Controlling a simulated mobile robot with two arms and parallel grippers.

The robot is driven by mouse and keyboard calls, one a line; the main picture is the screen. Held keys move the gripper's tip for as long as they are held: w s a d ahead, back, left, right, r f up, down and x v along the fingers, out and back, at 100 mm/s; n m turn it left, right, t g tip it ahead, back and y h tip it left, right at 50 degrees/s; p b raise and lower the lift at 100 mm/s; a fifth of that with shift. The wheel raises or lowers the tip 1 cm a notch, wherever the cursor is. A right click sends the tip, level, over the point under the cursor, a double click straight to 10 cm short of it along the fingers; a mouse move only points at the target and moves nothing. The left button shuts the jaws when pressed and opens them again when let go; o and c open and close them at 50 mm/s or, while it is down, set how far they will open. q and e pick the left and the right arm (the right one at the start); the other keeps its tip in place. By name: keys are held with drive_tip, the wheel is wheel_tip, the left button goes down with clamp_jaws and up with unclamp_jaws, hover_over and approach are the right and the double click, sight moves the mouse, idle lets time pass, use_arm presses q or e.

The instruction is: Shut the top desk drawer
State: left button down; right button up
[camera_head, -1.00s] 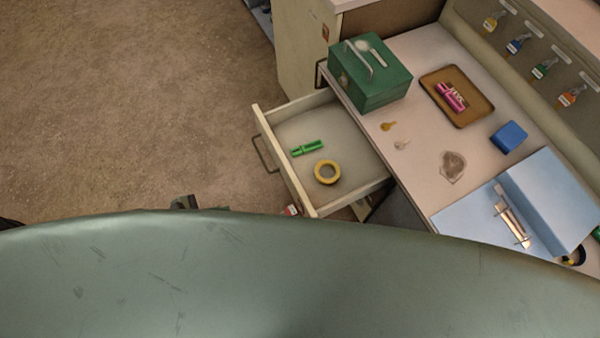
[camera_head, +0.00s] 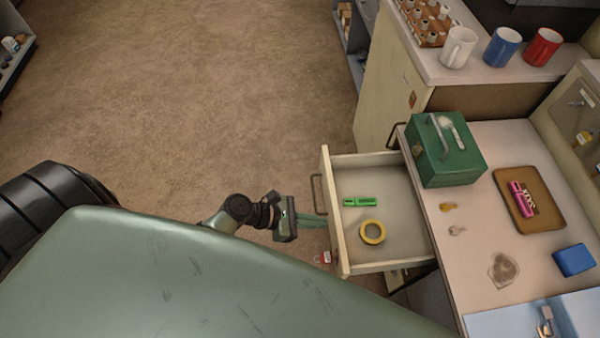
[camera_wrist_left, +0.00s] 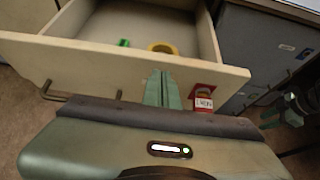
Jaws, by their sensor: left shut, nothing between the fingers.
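The top desk drawer (camera_head: 403,190) stands pulled out from the desk, with a pale front and a dark handle (camera_head: 316,195). It holds a green item (camera_head: 360,201) and a yellow tape roll (camera_head: 372,232). My left gripper (camera_head: 318,221) is shut and empty, its green fingers pointing at the drawer front. In the left wrist view the fingers (camera_wrist_left: 162,88) overlap the drawer front (camera_wrist_left: 120,70), right of the handle (camera_wrist_left: 70,97); I cannot tell whether they touch it. What seems to be my right gripper (camera_wrist_left: 272,117) shows small and dark at the right there.
A green cash box (camera_head: 455,170), a brown tray (camera_head: 548,215) and a blue box (camera_head: 573,260) are on the desk (camera_head: 480,270). A red-and-white tag (camera_head: 325,257) is near the drawer front. Mugs (camera_head: 501,48) stand on the far counter.

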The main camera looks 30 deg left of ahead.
use_arm(q)
drive_tip(key=shift+w+d, duration=0.45)
drive_tip(key=shift+d, duration=0.2)
use_arm(e)
drive_tip(key=shift+d+r, duration=0.1)
drive_tip(key=shift+r, duration=0.05)
